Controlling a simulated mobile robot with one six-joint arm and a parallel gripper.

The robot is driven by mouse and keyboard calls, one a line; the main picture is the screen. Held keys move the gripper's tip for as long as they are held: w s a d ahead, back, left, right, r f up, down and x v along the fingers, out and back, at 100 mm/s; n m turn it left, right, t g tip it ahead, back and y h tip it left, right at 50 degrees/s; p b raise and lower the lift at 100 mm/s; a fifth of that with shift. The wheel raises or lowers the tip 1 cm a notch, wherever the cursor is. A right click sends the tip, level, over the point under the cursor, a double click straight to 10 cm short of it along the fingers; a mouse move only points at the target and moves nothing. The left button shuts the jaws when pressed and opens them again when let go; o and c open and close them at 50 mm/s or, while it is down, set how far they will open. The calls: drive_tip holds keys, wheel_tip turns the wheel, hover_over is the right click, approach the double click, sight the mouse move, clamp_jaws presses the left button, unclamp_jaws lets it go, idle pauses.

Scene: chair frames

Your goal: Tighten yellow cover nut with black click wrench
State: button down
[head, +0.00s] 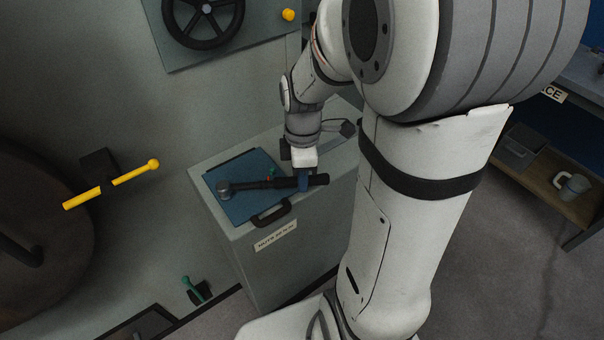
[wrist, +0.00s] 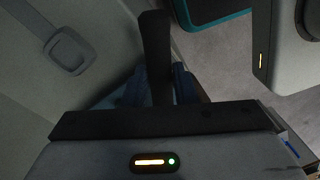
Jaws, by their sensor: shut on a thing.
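The black click wrench (head: 268,184) lies across a blue mat (head: 250,205) on top of a grey cabinet. Its round head (head: 224,188) is at the left and its handle end at the right. My gripper (head: 303,182) is over the right part of the handle and shut on it. In the wrist view the dark handle (wrist: 156,45) passes between the blue fingers of my gripper (wrist: 158,88). A small yellow round piece (head: 288,15) sits on the wall panel at the top; I cannot tell if it is the cover nut.
The grey cabinet (head: 265,268) has a black handle and a label on its front. A yellow lever (head: 136,173) sticks out from the wall at left, near a large dark disc. A black handwheel (head: 203,20) is above. A shelf with a mug (head: 573,187) stands at right.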

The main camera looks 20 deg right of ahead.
drive_tip(key=shift+r, duration=0.1)
drive_tip(key=shift+r+p, duration=0.45)
